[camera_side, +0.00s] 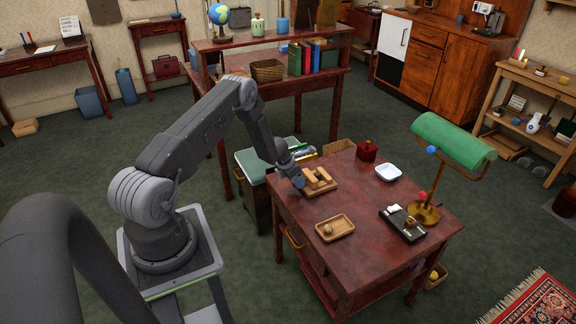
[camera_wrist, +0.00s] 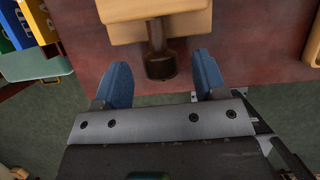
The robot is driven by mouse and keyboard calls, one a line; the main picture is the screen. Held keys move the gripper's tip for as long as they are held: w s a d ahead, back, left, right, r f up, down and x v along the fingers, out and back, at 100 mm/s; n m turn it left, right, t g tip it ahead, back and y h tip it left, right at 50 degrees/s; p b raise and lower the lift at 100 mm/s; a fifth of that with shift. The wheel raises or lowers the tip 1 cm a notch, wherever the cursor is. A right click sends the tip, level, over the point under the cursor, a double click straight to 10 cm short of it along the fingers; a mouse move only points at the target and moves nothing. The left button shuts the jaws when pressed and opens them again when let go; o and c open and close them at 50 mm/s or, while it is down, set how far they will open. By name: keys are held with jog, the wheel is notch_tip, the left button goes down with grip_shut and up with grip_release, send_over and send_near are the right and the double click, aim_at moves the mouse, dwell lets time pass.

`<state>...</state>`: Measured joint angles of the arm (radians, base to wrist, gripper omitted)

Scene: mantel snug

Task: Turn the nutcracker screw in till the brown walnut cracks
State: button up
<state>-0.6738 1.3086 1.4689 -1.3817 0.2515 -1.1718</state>
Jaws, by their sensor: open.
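The wooden nutcracker (camera_side: 320,181) sits on the near left part of the red-brown table, and its pale wood also fills the top of the wrist view (camera_wrist: 122,10). Its dark brown screw (camera_wrist: 158,62) points toward me, with a wide round end. My gripper (camera_wrist: 161,66) has its two blue fingers apart, one on each side of the screw's end, with a gap on both sides. In the side view my gripper (camera_side: 299,182) is low at the nutcracker's left. I cannot make out a walnut inside the nutcracker.
A small wooden tray (camera_side: 335,237) with a small round brownish thing lies nearer the front. A black tray (camera_side: 402,225), a green lamp (camera_side: 453,138), a white dish (camera_side: 388,172) and a dark red box (camera_side: 367,151) stand on the table. Bare tabletop lies between them.

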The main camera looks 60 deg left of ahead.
jog(key=v, duration=1.1)
jog(key=shift+s+r, duration=0.15)
jog(key=shift+r, duration=0.25)
jog(key=s+a+f+n+t+h, duration=0.2)
jog(key=s+f+t, duration=0.6)
jog(key=f+t, duration=0.1)
jog(key=x, duration=1.3)
jog(key=shift+w, duration=0.35)
jog(key=shift+c, duration=0.5)
jog(key=c, duration=0.8)
